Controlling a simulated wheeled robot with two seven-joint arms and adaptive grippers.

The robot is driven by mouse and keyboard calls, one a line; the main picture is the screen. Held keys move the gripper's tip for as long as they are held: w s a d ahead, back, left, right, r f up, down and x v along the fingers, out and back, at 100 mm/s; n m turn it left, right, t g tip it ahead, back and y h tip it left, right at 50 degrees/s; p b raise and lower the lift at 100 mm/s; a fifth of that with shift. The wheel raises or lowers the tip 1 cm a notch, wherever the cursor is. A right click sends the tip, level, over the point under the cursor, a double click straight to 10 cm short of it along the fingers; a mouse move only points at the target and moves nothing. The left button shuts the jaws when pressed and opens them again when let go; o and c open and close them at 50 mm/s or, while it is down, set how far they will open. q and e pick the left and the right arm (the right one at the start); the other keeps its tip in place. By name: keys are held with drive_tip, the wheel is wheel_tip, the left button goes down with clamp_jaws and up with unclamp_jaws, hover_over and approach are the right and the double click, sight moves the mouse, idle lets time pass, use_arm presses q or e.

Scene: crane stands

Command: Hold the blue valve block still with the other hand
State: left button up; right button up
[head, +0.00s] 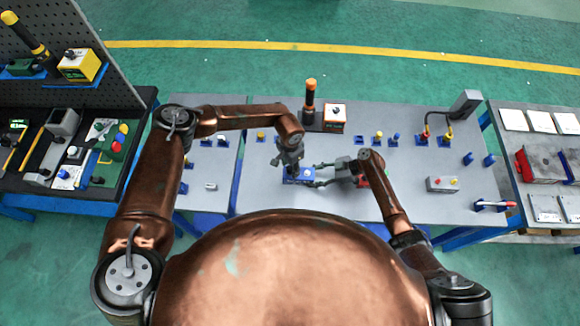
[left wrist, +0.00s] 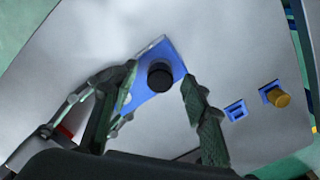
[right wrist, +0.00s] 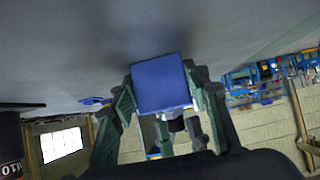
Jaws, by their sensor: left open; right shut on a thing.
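The blue valve block (head: 306,179) sits on the grey bench in the head view. Its black knob (left wrist: 160,75) stands up from the block's top (left wrist: 172,54) in the left wrist view. My right gripper (head: 313,175) is shut on the block from the right side. In the right wrist view the block's square blue face (right wrist: 160,84) lies between its fingers. My left gripper (head: 291,164) is directly above the block, pointing down. It is open, with one finger on each side of the knob; the left wrist view shows a gap beside the knob. The block is partly hidden by the left gripper.
A black and orange cylinder (head: 310,97) and an orange-sided box (head: 335,118) stand at the bench's back. Several small blue-based fittings (head: 378,137) sit right of them. A grey box with coloured buttons (head: 443,184) is at the right. The bench between them is mostly bare.

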use_arm(q)
drive_tip(key=shift+c, duration=0.8)
drive_tip(key=n, duration=1.3)
drive_tip(key=shift+n, duration=0.4)
drive_tip(key=n, duration=1.2)
